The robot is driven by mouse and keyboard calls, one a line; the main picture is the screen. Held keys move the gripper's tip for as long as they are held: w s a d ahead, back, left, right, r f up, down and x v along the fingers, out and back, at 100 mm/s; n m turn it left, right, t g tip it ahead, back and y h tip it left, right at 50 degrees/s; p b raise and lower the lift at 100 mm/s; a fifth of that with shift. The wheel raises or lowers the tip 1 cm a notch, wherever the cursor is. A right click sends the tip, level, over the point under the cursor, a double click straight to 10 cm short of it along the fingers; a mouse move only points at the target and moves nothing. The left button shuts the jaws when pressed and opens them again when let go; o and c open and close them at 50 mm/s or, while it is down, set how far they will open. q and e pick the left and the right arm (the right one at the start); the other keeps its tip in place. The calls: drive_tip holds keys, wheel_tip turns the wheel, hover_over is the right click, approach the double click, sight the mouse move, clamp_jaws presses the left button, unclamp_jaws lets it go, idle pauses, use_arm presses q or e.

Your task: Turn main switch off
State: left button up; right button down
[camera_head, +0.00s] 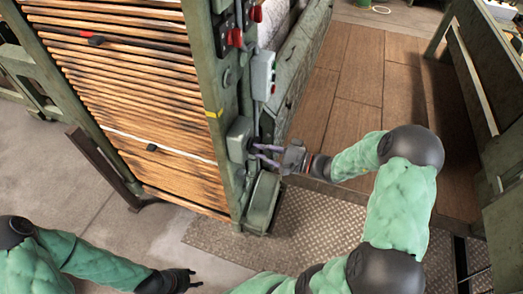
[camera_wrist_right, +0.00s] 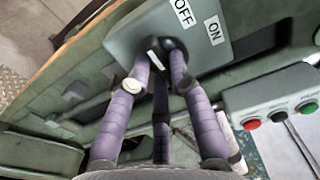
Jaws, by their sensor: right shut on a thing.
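The main switch is a black rotary knob (camera_wrist_right: 166,52) on a grey-green box with OFF and ON labels, seen in the right wrist view. The white mark on the knob shows between my fingers, pointing roughly toward the OFF side. In the head view the switch box (camera_head: 239,138) sits on the machine's green post. My right gripper (camera_wrist_right: 165,62) has its purple fingers closed around the knob; it also shows in the head view (camera_head: 262,152). My left gripper (camera_head: 187,279) is dark, low at the bottom of the head view, away from the machine; its fingers are too small to judge.
A grey button box (camera_head: 263,75) is mounted above the switch; its red, black and green buttons (camera_wrist_right: 278,116) show in the right wrist view. The slatted wooden apron (camera_head: 140,100) fills the left. Metal tread plate (camera_head: 300,225) covers the floor below.

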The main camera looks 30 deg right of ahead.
drive_tip(key=c, duration=1.1)
unclamp_jaws()
drive_tip(key=v, duration=1.2)
drive_tip(key=shift+f, duration=0.1)
